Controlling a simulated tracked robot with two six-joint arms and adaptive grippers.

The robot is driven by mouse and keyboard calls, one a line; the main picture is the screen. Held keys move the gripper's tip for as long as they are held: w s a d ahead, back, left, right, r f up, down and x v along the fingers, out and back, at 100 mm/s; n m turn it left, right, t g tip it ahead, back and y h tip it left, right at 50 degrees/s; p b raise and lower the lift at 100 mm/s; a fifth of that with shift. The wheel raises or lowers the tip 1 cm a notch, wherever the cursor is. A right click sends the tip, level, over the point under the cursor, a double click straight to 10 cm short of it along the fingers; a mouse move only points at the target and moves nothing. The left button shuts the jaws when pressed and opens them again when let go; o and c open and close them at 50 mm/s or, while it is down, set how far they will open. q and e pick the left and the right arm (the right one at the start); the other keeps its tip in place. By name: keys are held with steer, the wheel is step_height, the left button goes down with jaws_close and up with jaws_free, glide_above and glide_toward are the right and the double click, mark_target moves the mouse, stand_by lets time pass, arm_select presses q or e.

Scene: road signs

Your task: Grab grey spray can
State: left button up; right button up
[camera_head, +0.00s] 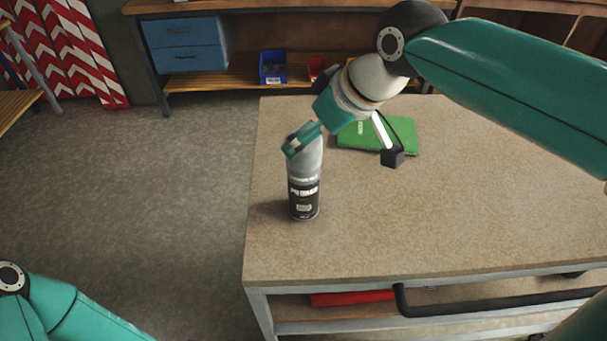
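The grey spray can (304,190) stands upright on the table near its left edge. Its upper part is grey and its lower part has a black label with white print. My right gripper (301,140) reaches down from the upper right, with its teal fingers at the top of the can and overlapping it in the picture. The fingers hide the can's cap. I cannot tell whether they touch the can or how far they are apart. My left gripper is out of view; only part of my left arm shows at the bottom left.
The table (440,225) is mostly bare. A green flat case (375,133) lies behind the can, partly under my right arm. A black handle bar (480,305) runs along the table's front. A workbench with blue drawers (186,45) and a blue bin (272,68) stands behind.

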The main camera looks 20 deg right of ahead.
mark_target(303, 172)
steer(key=x, duration=0.4)
steer(key=shift+w, duration=0.2)
steer(key=shift+r, duration=0.1)
jaws_close()
stand_by(0.3)
